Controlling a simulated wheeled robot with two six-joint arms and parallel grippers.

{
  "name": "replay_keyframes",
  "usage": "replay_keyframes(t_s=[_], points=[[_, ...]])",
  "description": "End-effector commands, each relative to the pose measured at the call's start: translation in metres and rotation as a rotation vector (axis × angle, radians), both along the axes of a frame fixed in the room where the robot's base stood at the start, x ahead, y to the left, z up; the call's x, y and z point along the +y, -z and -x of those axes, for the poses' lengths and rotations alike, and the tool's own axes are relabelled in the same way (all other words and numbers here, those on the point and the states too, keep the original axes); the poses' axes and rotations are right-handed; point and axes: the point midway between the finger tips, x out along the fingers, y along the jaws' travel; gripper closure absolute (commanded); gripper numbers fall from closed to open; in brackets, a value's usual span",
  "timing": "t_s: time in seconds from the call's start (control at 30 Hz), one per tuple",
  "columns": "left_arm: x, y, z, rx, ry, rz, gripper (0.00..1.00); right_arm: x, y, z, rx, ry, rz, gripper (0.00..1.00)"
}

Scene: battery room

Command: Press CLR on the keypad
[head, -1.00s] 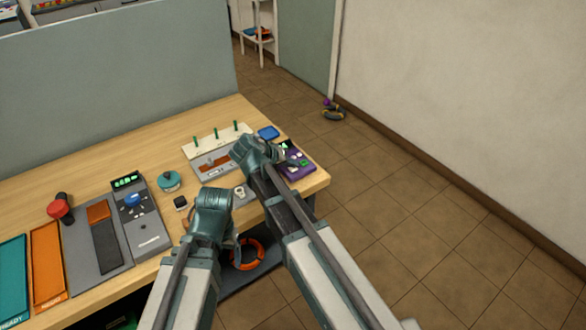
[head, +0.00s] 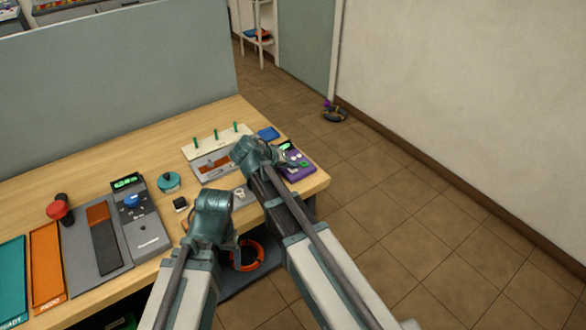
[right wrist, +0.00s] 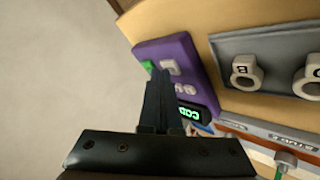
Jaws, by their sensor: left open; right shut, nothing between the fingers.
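The purple keypad (head: 299,172) lies at the right end of the wooden table, with a lit green display and small buttons. In the right wrist view the keypad (right wrist: 168,50) shows a green button at its left edge, pale grey buttons and the display (right wrist: 193,115). I cannot read a CLR label. My right gripper (head: 281,160) is shut and empty at the keypad; its dark fingers (right wrist: 158,75) cover part of the buttons. Whether the tips touch a button I cannot tell. My left gripper (head: 238,256) is open and empty by the table's front edge, away from the keypad.
Beside the keypad are a tray with ring-shaped pieces (right wrist: 262,68), a panel with green pegs (head: 216,135) and a blue dish (head: 268,133). A grey console (head: 146,222) and red knob (head: 60,209) stand left. Open floor lies right of the table.

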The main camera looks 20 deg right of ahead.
Motion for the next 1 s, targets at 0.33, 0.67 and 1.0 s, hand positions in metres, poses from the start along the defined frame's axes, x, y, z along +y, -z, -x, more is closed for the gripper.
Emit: replay_keyframes(t_s=[0.33,0.67,1.0], points=[[0.000,-0.014,0.000,0.000,0.000,0.000,0.19,0.000,-0.014,0.000,0.000,0.000,0.000,1.00],[0.000,-0.017,0.000,0.000,0.000,0.000,0.19,0.000,-0.017,0.000,0.000,0.000,0.000,1.00],[0.000,-0.049,0.000,0.000,0.000,0.000,0.19,0.000,-0.049,0.000,0.000,0.000,0.000,1.00]])
